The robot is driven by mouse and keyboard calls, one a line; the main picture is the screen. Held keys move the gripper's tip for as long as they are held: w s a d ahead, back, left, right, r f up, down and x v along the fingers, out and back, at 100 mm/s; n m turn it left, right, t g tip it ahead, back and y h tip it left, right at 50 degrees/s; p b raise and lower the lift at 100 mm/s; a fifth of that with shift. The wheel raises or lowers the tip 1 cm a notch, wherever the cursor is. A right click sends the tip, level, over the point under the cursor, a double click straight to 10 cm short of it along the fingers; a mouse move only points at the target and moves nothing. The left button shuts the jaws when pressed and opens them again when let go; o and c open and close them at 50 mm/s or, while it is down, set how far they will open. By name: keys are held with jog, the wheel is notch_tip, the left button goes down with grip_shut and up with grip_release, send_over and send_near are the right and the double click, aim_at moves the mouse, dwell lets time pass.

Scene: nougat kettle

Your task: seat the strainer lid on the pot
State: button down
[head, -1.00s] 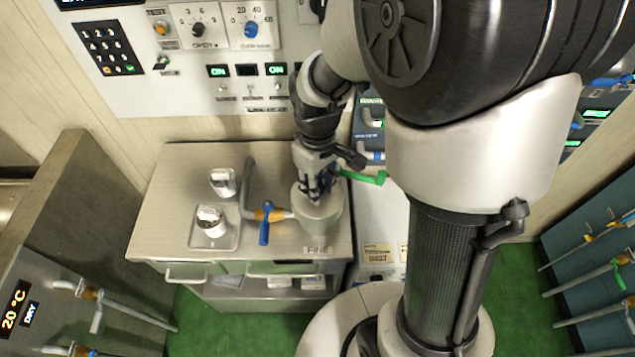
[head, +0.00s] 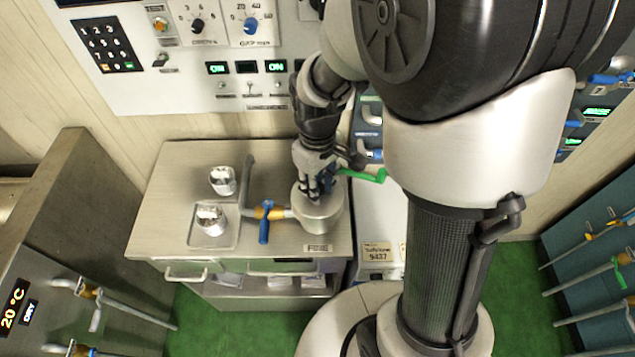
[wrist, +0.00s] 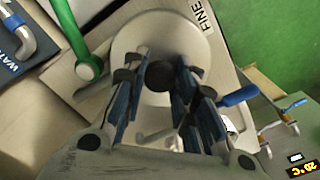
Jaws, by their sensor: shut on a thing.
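A round pale metal strainer lid (wrist: 195,42) with a dark knob (wrist: 159,76) fills the upper middle of the wrist view. My gripper (wrist: 160,80) has its blue-lined fingers on either side of the knob and is shut on it. In the head view my gripper (head: 317,190) points down at the lid (head: 318,207), over the round pot (head: 318,226) at the right end of the steel counter. The lid appears level over the pot's mouth. I cannot tell whether its rim touches the pot all round. My fingers hide part of the lid.
A blue-handled valve (head: 264,222) and bent pipe (head: 247,185) stand just left of the pot. A green lever (head: 368,175) lies close to its right. Two shiny cups stand farther left, the nearer one (head: 211,219) on a tray (head: 197,240). A control panel (head: 180,85) rises behind.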

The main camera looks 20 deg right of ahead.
jog(key=shift+f+b, duration=0.4)
jog(key=shift+f, duration=0.25)
dwell(1.1)
jog(key=c, duration=1.2)
grip_release()
jog(key=o, duration=0.5)
jog(key=shift+c, duration=0.2)
jog(key=shift+r, duration=0.1)
jog(key=shift+r+p, duration=3.45)
jog(key=shift+r, duration=0.5)
